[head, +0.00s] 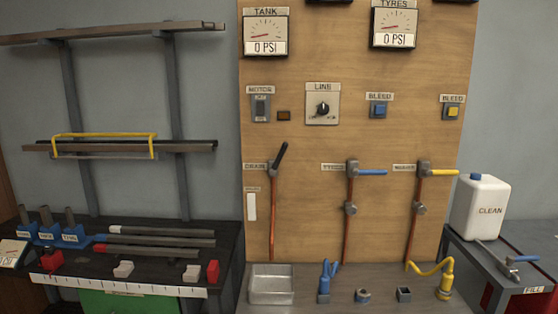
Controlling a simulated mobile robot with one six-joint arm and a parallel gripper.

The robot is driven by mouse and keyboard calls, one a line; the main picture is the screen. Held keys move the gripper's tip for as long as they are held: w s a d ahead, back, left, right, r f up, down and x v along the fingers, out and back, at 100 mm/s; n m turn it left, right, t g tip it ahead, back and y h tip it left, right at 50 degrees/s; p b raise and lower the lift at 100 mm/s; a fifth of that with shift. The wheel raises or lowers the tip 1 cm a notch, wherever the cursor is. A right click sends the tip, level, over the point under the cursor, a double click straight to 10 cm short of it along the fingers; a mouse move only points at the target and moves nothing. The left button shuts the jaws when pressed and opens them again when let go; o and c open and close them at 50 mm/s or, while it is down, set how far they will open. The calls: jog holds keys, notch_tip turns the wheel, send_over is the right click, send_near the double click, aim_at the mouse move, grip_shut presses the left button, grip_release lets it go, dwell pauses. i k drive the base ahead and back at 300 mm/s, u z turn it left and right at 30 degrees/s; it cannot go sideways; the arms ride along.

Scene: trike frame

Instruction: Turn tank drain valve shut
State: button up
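The drain valve (272,166) is on the wooden panel, left of centre, beside a label (255,167) that seems to read DRAIN. Its black lever (281,155) slants up and to the right, close to in line with the pipe. A copper pipe (273,220) runs down from the valve towards a metal basin (272,300). The TANK gauge (266,33) above reads 0 PSI. My gripper is not in view, and nothing stands in front of the lever.
Two more valves, with a blue lever (372,172) and a yellow lever (444,173), stand right of the drain valve, both levers level. A left bench (130,271) holds tubes and blocks. A white CLEAN jug (484,208) stands at the right.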

aim_at(272, 171)
jog(key=k, duration=1.3)
jog(key=u, duration=0.3)
jog(key=i, duration=0.65)
jog(key=u, duration=0.8)
jog(key=i, duration=0.95)
jog(key=u, duration=0.25)
